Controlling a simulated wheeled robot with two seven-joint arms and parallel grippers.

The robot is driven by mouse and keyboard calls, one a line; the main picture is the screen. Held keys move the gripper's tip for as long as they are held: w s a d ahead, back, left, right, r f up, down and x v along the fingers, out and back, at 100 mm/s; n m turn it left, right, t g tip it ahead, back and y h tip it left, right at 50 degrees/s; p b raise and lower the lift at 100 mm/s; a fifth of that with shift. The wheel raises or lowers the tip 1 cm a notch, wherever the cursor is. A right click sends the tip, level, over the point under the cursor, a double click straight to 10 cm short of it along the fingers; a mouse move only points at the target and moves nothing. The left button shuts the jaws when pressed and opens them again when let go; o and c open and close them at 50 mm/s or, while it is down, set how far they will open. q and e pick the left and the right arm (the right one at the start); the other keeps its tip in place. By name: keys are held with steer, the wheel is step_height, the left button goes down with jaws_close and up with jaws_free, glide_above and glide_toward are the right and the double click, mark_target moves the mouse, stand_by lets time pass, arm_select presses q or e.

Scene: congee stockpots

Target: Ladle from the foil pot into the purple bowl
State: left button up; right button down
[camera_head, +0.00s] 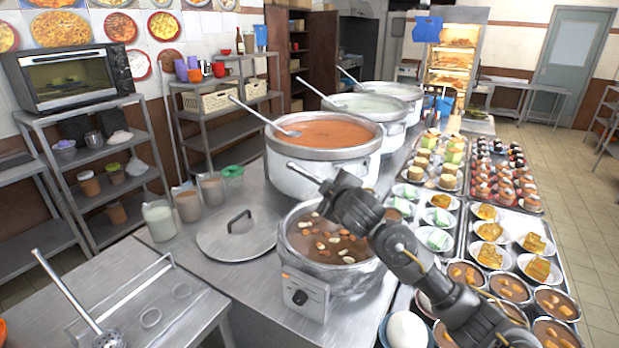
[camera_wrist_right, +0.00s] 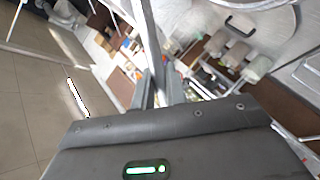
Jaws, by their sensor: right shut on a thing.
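The foil pot (camera_head: 345,278), with a crinkled silvery side and brown soup with pale and orange pieces, stands at the front centre of the head view. My right gripper (camera_head: 328,196) is above its back rim, shut on a thin metal handle (camera_head: 303,172), apparently a ladle's. The handle also runs up from the gripper (camera_wrist_right: 158,88) as a grey shaft (camera_wrist_right: 146,35) in the wrist view. I cannot make out the ladle's bowl end. My left gripper is not in view.
A big pot of orange soup (camera_head: 322,165) stands behind, with more pots beyond. A lid (camera_head: 238,234) lies left of the foil pot. A slotted ladle (camera_head: 75,300) is at lower left. Trays of plated food (camera_head: 490,240) crowd the right.

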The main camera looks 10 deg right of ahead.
steer(key=s+d, duration=0.3)
steer(key=s, duration=0.4)
steer(key=s+d+h+b, duration=0.1)
steer(key=s+d, duration=0.2)
steer(key=s, duration=0.4)
steer(key=shift+s+d+f, duration=0.2)
steer(key=shift+s+f, duration=0.05)
steer(key=shift+a, duration=0.1)
